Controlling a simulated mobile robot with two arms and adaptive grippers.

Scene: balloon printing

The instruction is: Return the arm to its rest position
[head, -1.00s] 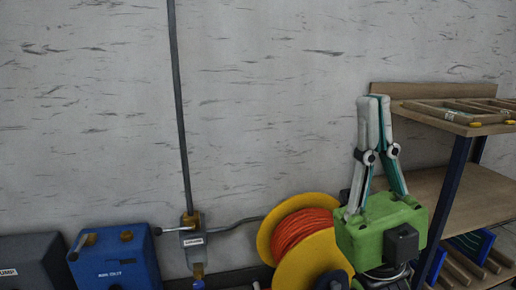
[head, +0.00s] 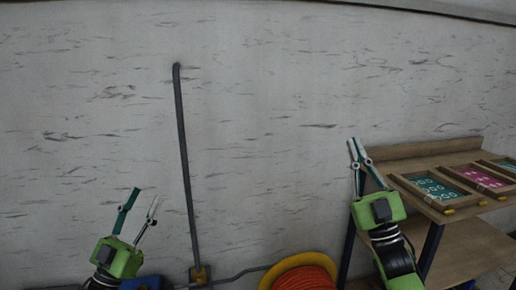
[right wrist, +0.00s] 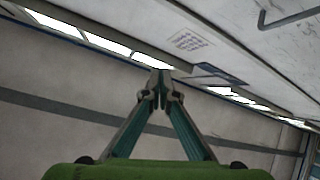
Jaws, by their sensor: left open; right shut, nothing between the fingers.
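My left gripper (head: 138,206) is at the lower left of the head view, pointing up in front of the grey wall. Its two fingers are spread apart and nothing is between them. My right gripper (head: 353,141) stands at the right of the head view, pointing up, just left of the wooden shelf. Its fingers come together at the tips with nothing held. In the right wrist view the right gripper (right wrist: 161,72) also shows with its tips together, against the ceiling and walls.
A wooden shelf unit (head: 463,240) stands at the right, with framed panels (head: 436,188) in green and pink on top. The wall (head: 270,120) above is clear.

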